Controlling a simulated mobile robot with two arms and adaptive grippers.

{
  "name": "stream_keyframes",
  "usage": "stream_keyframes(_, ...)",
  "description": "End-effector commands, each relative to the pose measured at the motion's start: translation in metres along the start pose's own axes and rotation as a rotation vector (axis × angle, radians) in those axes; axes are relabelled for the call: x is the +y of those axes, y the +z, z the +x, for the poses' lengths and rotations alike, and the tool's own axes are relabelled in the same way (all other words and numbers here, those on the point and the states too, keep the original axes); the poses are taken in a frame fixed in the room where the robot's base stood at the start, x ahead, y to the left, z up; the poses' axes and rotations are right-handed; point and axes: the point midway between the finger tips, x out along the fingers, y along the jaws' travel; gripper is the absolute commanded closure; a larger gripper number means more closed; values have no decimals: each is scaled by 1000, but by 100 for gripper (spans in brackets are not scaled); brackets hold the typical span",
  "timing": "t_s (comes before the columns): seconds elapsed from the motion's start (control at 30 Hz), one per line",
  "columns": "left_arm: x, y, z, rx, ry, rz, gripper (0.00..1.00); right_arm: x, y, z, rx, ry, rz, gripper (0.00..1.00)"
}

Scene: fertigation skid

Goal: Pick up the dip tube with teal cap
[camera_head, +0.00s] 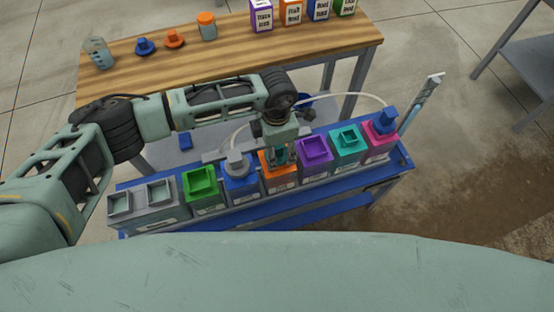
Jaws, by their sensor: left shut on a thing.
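My left gripper (280,154) points down over the orange container (268,168) in the row on the blue skid. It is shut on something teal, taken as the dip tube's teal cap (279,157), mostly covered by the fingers. Any tube below the cap is hidden by the gripper and container, so I cannot tell how deep it sits. My right gripper is not in view.
The blue skid (250,208) also carries green (205,190), blue (241,186), purple (314,153), teal (348,145) and pink (380,143) containers. Grey (236,163) and blue (386,119) caps stand close by. A wooden table (230,55) lies behind.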

Motion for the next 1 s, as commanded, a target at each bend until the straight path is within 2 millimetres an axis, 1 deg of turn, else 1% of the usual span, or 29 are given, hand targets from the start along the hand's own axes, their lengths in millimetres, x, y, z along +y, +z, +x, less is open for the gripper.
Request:
stream_keyframes(0.03, 0, 0, 0, 0, 1, 0, 73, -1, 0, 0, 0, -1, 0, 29)
stream_keyframes(0.23, 0, 0, 0, 0, 1, 0, 91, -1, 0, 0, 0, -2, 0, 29)
stream_keyframes(0.47, 0, 0, -1, 0, 1, 0, 92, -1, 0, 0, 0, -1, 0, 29)
stream_keyframes(0.63, 1, 0, -7, -1, 2, 0, 92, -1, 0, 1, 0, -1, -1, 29)
stream_keyframes(0.77, 1, 0, -22, -2, 2, 0, 92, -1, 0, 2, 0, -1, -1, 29)
stream_keyframes(0.87, 2, 1, -40, -4, 4, 1, 92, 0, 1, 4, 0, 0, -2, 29)
stream_keyframes(1.0, 2, 1, -74, -4, 5, 0, 92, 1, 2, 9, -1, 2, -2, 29)
